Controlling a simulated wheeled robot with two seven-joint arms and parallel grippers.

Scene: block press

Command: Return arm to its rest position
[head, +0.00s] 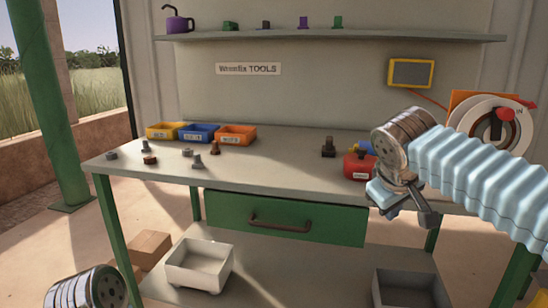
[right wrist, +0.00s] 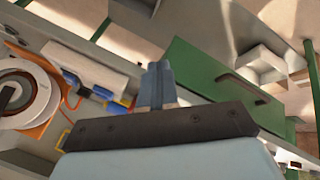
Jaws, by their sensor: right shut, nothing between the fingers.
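My right arm (head: 470,170) reaches in from the right in the head view, with pale blue ribbed sleeves and a metal joint. Its gripper (head: 398,199) hangs in front of the right part of the workbench's front edge, apart from the drawer. In the right wrist view the gripper's two blue-grey fingers (right wrist: 157,84) are together with nothing between them. Only a metal joint of my left arm (head: 90,290) shows at the bottom left of the head view. The left gripper is out of view.
The workbench (head: 290,165) holds yellow, blue and orange bins (head: 236,134), several bolts and a red box (head: 357,168) close to my right gripper. A dial with a red knob (head: 492,125) stands behind the arm. The closed green drawer (head: 285,220) is below. The bench's middle is clear.

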